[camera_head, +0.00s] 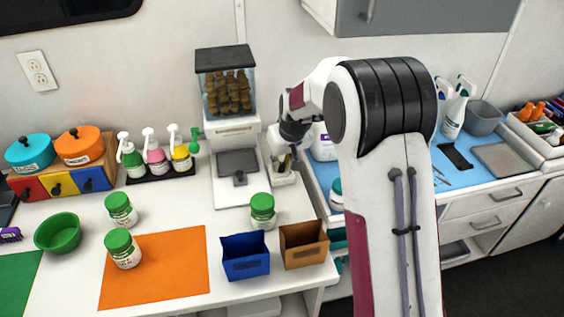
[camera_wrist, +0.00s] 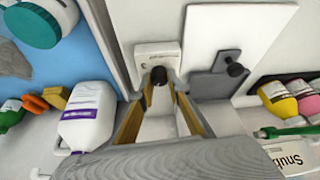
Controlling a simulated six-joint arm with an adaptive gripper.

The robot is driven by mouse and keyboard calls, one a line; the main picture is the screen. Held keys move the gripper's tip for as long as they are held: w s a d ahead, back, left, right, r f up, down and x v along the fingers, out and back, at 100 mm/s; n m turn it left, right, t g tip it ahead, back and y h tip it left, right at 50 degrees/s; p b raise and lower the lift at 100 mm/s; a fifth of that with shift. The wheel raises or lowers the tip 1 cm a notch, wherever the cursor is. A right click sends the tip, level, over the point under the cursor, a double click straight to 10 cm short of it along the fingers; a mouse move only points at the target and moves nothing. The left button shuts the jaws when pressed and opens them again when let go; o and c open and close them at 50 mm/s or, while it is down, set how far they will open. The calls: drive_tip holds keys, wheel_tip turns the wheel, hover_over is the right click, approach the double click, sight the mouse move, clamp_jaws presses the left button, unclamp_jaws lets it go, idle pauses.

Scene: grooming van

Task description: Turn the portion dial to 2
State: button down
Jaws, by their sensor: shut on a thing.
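The food dispenser (camera_head: 234,130) stands against the back wall, with brown kibble in its clear hopper. A small white box (camera_head: 284,179) is beside its right side, and it also shows in the wrist view (camera_wrist: 150,52). A black knob (camera_wrist: 158,75), which looks like the portion dial, sticks out from this box. My gripper (camera_wrist: 160,86) is shut on the black knob, with a finger on each side. In the head view my gripper (camera_head: 287,160) is at the white box and hides the knob. I cannot read any dial numbers or the knob's setting.
A grey chute plate with another black knob (camera_wrist: 236,70) is close to the right of my gripper in the wrist view. A white jug (camera_wrist: 88,118) is to the left. Pump bottles (camera_head: 156,153), a green-lidded jar (camera_head: 262,211) and a blue bin (camera_head: 245,257) stand nearby.

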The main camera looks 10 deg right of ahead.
drive_tip(key=shift+a+m+h, duration=0.1)
drive_tip(key=shift+m+h, duration=0.6)
drive_tip(key=shift+m, duration=1)
drive_tip(key=shift+m+h, duration=0.3)
drive_tip(key=shift+m, duration=0.4)
drive_tip(key=c, duration=1.9)
unclamp_jaws()
drive_tip(key=shift+r, duration=0.1)
drive_tip(key=shift+v, duration=5.95)
